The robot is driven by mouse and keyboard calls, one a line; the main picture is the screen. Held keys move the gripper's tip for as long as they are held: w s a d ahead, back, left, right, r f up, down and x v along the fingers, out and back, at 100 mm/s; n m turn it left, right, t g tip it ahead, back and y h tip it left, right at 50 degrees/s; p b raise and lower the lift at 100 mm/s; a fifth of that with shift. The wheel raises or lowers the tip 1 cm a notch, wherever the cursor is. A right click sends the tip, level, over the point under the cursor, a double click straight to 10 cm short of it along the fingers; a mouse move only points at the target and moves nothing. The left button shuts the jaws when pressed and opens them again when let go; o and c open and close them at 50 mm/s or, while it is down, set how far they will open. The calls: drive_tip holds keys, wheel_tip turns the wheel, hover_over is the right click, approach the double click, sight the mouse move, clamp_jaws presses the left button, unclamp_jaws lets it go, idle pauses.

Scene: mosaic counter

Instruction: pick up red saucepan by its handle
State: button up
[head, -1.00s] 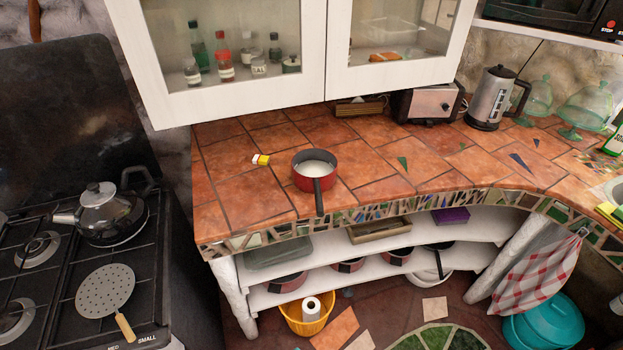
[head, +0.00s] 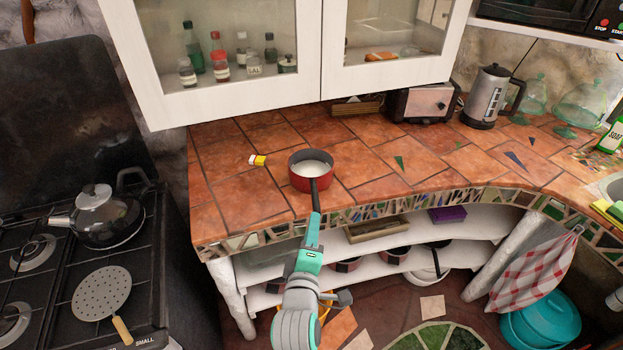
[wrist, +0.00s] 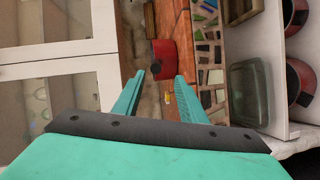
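The red saucepan (head: 311,176) stands upright on the tiled counter (head: 240,190), with white contents inside. Its dark handle (head: 314,192) points toward me over the counter's front edge. My gripper (head: 314,217) is at the handle's outer end, in front of the counter edge. In the wrist view my gripper (wrist: 160,88) shows two teal fingers spread apart, with the red saucepan (wrist: 166,60) beyond them, seen between the tips. The handle is small and foreshortened there. I cannot tell how far the fingertips overlap the handle.
A small yellow-and-white item (head: 257,160) lies left of the saucepan. A toaster (head: 424,103) and kettle (head: 491,97) stand at the back right. A white cabinet (head: 225,98) hangs above the counter, and a stove (head: 60,270) is at left. Shelves (head: 380,247) with pans lie below.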

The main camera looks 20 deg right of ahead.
sight(316, 199)
drive_tip(key=x, duration=0.6)
drive_tip(key=shift+w+d+r, duration=0.15)
drive_tip(key=shift+d+r, duration=0.1)
drive_tip(key=shift+x, duration=2.35)
drive_tip(key=shift+w+a+r, duration=0.1)
drive_tip(key=shift+a, duration=0.1)
clamp_jaws()
drive_tip(key=shift+r, duration=0.2)
